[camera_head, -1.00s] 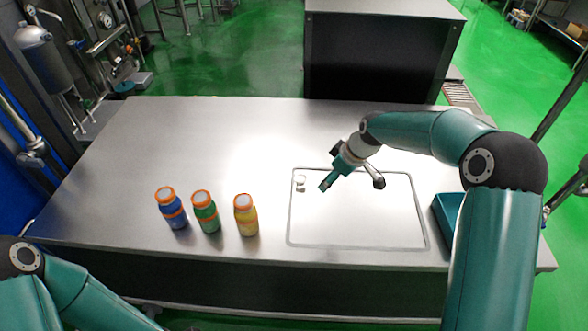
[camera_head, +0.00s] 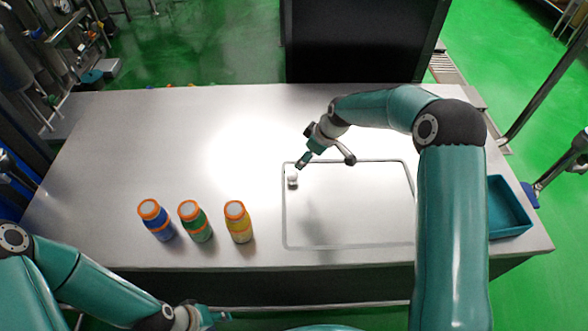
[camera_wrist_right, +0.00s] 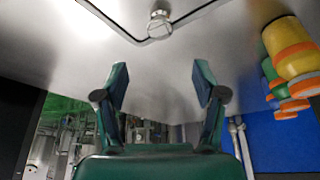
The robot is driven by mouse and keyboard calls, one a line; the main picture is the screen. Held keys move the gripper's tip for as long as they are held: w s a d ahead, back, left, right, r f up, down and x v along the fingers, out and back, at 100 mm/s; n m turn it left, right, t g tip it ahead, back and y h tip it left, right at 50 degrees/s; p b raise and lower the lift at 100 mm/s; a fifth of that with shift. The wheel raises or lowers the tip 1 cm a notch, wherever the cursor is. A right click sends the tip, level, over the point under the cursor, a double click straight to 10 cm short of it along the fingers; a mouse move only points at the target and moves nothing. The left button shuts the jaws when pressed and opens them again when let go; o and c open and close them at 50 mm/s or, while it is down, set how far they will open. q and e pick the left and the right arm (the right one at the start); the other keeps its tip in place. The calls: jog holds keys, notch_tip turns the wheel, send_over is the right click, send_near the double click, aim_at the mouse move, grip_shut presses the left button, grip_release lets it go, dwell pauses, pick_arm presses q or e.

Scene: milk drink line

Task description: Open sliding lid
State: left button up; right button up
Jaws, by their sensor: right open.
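The lid (camera_head: 350,215) is a flat steel panel with a dark outline, set flush in the steel table. A small round silver knob (camera_head: 292,180) stands near its far left corner. My right gripper (camera_head: 303,162) is open and empty, just beyond the knob in the head view. In the right wrist view the knob (camera_wrist_right: 159,24) shows past the open fingertips (camera_wrist_right: 160,75), with no contact visible. My left gripper (camera_head: 214,317) is low at the bottom edge, in front of the table; its fingers are too small and cut off to read.
Blue (camera_head: 156,219), green (camera_head: 195,221) and yellow (camera_head: 238,221) bottles with orange caps stand left of the lid. A teal tray (camera_head: 508,207) sits at the table's right end, partly behind my right arm. The table's far left is clear.

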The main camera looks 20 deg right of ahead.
aim_at(292, 174)
jog(key=p+x, duration=0.2)
jog(key=x, duration=0.9)
jog(key=shift+w+a+f, duration=0.1)
jog(key=shift+a+f, duration=0.1)
jog(key=shift+f, duration=0.05)
